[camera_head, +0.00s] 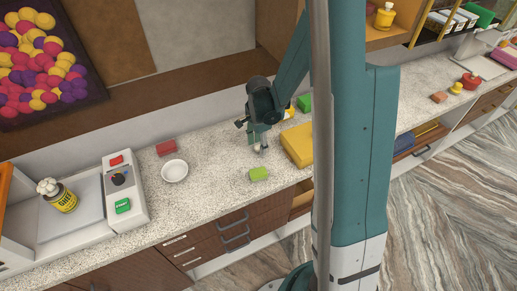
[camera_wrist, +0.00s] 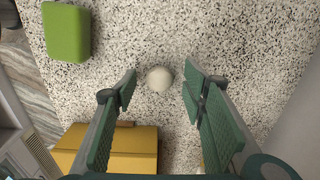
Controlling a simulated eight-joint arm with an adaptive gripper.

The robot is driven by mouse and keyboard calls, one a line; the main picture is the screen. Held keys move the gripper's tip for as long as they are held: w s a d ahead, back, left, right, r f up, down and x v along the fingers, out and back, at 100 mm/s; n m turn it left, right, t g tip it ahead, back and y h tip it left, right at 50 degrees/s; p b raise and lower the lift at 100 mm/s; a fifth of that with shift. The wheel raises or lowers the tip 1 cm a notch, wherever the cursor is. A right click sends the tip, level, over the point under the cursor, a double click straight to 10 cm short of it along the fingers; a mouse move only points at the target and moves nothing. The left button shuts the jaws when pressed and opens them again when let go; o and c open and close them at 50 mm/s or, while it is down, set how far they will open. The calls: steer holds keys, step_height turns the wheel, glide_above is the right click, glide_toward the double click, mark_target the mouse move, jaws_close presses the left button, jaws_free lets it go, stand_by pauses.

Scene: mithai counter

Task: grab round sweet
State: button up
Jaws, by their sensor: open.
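A round whitish sweet (camera_wrist: 159,78) lies on the speckled counter in the wrist view, between the tips of my gripper and a little beyond them. My gripper (camera_wrist: 160,88) is open, with one green pad on each side of the sweet and a gap to both. In the head view my gripper (camera_head: 256,146) points down, low over the counter, and the sweet (camera_head: 257,149) shows only as a small pale spot at its fingertips. I cannot tell the exact height of the fingertips above the counter.
A green block (camera_head: 258,174) lies close in front of my gripper. A yellow box (camera_head: 298,143) stands just to the right. A white bowl (camera_head: 175,171) and a red block (camera_head: 166,147) are to the left, beside a scale (camera_head: 121,178). The counter between bowl and gripper is clear.

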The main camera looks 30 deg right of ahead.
mark_target(258, 146)
stand_by(0.5)
steer(key=c, duration=0.9)
steer(key=shift+r, duration=0.15)
steer(key=shift+r, duration=4.85)
